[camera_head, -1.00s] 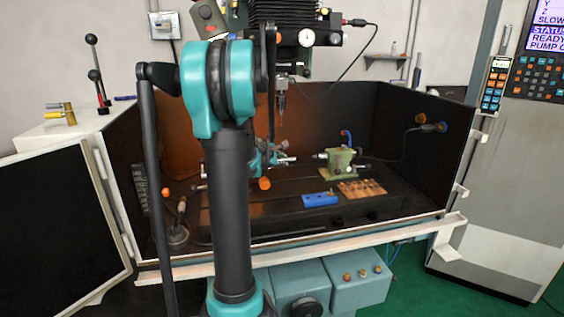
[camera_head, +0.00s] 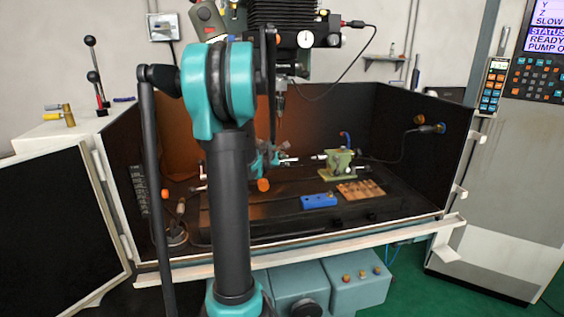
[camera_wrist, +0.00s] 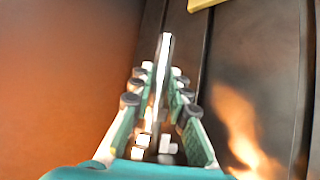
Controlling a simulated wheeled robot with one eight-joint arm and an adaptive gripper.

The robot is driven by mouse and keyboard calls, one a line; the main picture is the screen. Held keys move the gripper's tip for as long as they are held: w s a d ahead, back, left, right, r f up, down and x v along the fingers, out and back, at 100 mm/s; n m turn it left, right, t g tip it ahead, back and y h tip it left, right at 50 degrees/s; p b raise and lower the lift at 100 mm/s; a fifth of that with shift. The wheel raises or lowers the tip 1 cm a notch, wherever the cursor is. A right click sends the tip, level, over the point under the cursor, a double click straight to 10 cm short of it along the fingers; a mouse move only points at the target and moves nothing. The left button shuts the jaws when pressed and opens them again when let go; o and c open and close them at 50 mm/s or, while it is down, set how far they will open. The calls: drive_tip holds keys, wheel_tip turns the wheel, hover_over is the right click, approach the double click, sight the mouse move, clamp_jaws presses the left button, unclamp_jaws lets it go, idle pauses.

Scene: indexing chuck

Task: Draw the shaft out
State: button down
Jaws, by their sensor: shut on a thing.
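A bright metal shaft (camera_wrist: 164,55) lies lengthwise between the fingers of my gripper (camera_wrist: 158,88) in the wrist view. My gripper is shut on it. One end of the shaft sticks out past the fingertips, and the part near the palm is blurred. In the head view my gripper (camera_head: 279,159) is low inside the machine enclosure, partly hidden behind my arm. A green fixture (camera_head: 339,163) stands on the table to its right, with a gap between them. I cannot make out the chuck itself; my arm covers part of the table's left side.
A blue block (camera_head: 319,201) and a brown stepped block (camera_head: 360,189) lie on the dark machine table (camera_head: 290,220) in front of the green fixture. The spindle tool (camera_head: 281,103) hangs above. Dark enclosure walls (camera_head: 420,170) close the right side and back.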

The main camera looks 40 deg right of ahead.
sight(292, 159)
drive_tip(key=shift+s+d, duration=0.1)
drive_tip(key=shift+d, duration=0.1)
drive_tip(key=shift+s+d, duration=0.2)
drive_tip(key=shift+d, duration=0.1)
drive_tip(key=shift+s+d, duration=0.15)
drive_tip(key=shift+d, duration=0.15)
drive_tip(key=shift+s+d, duration=0.2)
drive_tip(key=shift+d, duration=0.1)
drive_tip(key=shift+s+d, duration=0.1)
drive_tip(key=shift+d, duration=0.15)
